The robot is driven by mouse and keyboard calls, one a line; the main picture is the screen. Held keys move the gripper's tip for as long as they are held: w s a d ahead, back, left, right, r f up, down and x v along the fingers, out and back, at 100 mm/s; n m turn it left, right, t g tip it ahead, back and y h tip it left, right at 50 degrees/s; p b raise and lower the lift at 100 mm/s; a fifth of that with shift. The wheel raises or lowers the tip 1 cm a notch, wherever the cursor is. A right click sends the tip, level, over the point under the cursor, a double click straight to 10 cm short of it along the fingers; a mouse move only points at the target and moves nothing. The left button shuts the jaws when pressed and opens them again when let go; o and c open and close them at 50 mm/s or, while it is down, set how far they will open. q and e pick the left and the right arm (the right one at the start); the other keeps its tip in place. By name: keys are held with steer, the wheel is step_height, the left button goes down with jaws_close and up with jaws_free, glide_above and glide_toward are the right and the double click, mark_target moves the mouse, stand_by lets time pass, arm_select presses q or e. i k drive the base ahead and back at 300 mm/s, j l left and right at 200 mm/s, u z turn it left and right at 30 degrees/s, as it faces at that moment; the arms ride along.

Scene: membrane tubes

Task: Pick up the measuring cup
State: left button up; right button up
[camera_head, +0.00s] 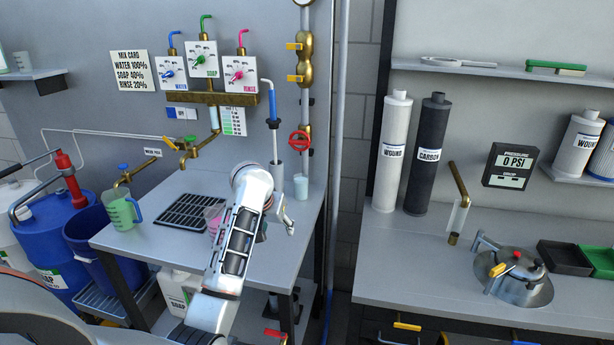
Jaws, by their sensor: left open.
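A green translucent cup with a blue handle (122,212), shaped like a measuring cup, stands upright on the left part of the grey table (172,257). A pink translucent cup (213,216) stands right of the dark drain grate, partly hidden behind my left arm. I cannot tell for certain which one is the measuring cup. My left gripper (286,224) is over the right part of the table, right of both cups and apart from the green one. It is open, small in view and partly hidden by its wrist; no object shows in it. My right gripper is out of view.
A drain grate (185,211) lies between the cups. Brass taps (196,146) project above the table's back. A pale cup (301,186) stands at the back right. Blue drums (50,236) stand left. A second bench (450,288) on the right carries filter cylinders and a metal housing.

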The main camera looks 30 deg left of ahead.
mark_target(301, 188)
steer(key=i+j, duration=0.15)
steer(key=i, duration=0.25)
steer(key=i+j, duration=0.15)
steer(key=i, duration=0.3)
